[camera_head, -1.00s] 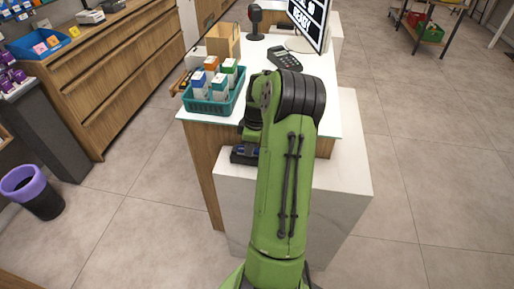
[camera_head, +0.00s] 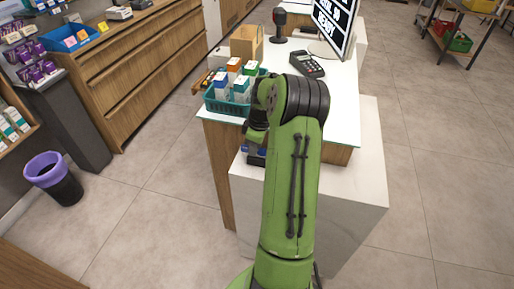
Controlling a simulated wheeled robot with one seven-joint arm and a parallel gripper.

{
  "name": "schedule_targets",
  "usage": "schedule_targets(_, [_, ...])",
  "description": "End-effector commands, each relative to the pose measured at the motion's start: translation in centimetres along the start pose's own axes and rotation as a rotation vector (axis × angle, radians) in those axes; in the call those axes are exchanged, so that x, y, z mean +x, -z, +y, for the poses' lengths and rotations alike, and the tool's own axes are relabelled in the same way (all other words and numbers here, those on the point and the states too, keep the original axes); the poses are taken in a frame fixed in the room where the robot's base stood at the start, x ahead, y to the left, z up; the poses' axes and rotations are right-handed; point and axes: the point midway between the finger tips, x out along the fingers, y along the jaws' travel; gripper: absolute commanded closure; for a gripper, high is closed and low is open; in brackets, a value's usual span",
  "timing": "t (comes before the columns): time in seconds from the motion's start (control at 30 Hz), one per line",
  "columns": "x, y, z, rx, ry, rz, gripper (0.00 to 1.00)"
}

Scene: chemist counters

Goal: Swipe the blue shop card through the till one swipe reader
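A dark card terminal with a keypad (camera_head: 307,64) lies on the white counter top (camera_head: 343,112), in front of a monitor (camera_head: 333,24) whose screen text is cut off at the top. My green arm reaches over the near end of the counter. The gripper end is mostly hidden behind my arm; only dark parts show to its left, low by the counter's near end. A small bit of blue (camera_head: 245,149) shows beside those dark parts, but I cannot tell whether it is the blue card. Whether the fingers are open or shut cannot be seen.
A teal basket of boxes (camera_head: 219,104) stands at the counter's left edge, close to my arm. A cardboard box (camera_head: 246,43) and a scanner on a stand (camera_head: 279,22) are behind it. A purple-rimmed bin (camera_head: 52,178) stands far left.

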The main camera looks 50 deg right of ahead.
Motion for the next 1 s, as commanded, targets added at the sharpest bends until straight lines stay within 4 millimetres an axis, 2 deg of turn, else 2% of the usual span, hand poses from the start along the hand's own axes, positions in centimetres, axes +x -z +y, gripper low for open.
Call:
schedule_targets(0.17, [-0.3,0.0,0.0,0.000,0.000,0.000,1.00])
schedule_targets(0.8, [-6.3,0.9,0.0,0.000,-0.001,0.000,1.00])
schedule_targets(1.0, [-7.1,1.1,0.0,0.000,-0.001,0.001,1.00])
